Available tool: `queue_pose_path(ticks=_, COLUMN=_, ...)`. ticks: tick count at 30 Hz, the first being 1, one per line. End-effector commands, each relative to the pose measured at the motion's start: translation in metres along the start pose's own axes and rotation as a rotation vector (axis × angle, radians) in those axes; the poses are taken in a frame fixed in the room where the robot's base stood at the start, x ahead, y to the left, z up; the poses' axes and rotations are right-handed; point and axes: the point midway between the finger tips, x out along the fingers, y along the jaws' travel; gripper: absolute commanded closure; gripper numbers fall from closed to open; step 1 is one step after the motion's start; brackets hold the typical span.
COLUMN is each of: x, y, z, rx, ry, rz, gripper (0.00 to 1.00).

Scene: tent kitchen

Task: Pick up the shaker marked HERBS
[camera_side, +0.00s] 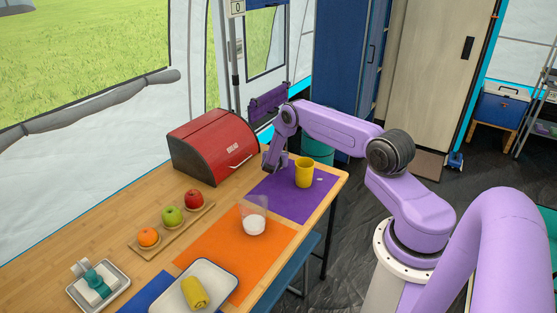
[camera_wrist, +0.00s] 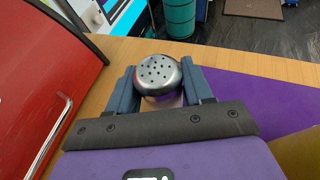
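The shaker (camera_wrist: 158,72) has a domed silver metal cap with holes in it. In the wrist view it stands between the two blue fingers of my gripper (camera_wrist: 160,84). The cap nearly fills the space between the fingers; whether they press on the body is not clear. The body below the cap is mostly hidden and no HERBS marking shows. In the side view my gripper (camera_side: 272,162) is low over the table, beside the right end of the red bread box, and the shaker cannot be made out there.
The red bread box (camera_side: 212,143) stands close to my gripper. A yellow cup (camera_side: 304,173) stands on the purple mat (camera_side: 277,197). A clear glass with white contents (camera_side: 254,224) stands on the orange mat (camera_side: 217,250). Fruit on a board (camera_side: 160,240) lies farther left.

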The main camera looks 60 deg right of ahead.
Motion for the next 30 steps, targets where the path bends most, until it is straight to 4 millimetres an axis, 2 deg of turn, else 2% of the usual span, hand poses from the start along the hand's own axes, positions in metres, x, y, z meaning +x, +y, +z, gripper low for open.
queue_pose_path(ticks=11, x=-0.001, y=0.001, z=0.002, rx=0.001, ry=-0.001, rz=0.001, gripper=0.82)
queue_pose_path(ticks=16, x=-0.004, y=0.001, z=0.011, rx=0.001, ry=-0.001, rz=0.001, gripper=0.82)
queue_pose_path(ticks=20, x=-0.01, y=0.001, z=0.026, rx=0.002, ry=-0.003, rz=0.001, gripper=0.82)
queue_pose_path(ticks=30, x=-0.054, y=-0.018, z=0.057, rx=0.0, ry=-0.002, rz=0.001, gripper=0.82)
